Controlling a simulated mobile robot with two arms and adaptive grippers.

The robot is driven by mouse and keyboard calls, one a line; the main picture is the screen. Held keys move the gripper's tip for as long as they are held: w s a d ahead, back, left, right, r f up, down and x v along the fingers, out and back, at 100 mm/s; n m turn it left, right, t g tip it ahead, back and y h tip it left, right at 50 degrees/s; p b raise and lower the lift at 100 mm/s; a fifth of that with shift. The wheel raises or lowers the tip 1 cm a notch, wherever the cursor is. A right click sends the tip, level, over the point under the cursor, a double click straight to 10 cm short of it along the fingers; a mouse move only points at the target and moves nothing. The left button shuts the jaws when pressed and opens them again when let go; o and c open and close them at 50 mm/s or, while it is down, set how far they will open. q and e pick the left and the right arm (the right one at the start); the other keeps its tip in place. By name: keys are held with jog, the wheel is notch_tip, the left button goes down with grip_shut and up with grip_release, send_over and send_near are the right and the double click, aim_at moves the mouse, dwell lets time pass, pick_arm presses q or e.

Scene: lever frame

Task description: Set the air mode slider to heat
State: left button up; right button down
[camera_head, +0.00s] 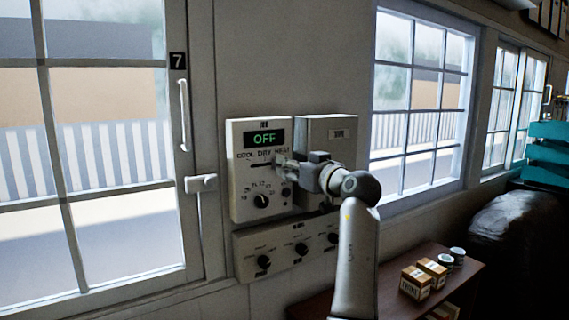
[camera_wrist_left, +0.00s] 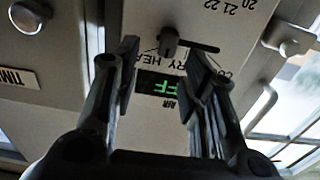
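The white control panel (camera_head: 243,204) is on the wall, with a green OFF display (camera_head: 264,137) and COOL, DRY, HEAT labels. The air mode slider slot (camera_head: 258,165) lies below the labels; my gripper hides its right part. The left wrist view shows the panel upside down, with the dark slider knob (camera_wrist_left: 168,41) at the HEAT-side end of the visible slot (camera_wrist_left: 202,46). My left gripper (camera_head: 281,161) is at the slider. Its fingers (camera_wrist_left: 163,55) are apart, with the knob seen between their tips. Contact cannot be told. My right gripper is not in view.
A dial (camera_head: 261,200) is below the slider, and a lower panel (camera_head: 284,260) has several knobs. A second box (camera_head: 318,133) adjoins on the right. A window latch (camera_head: 201,184) is left of the panel. Boxes (camera_head: 416,283) stand on a low brown table.

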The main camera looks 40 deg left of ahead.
pick_arm(q)
jog(key=v, duration=0.7)
jog(key=shift+d, duration=0.35)
jog(key=shift+s, duration=0.1)
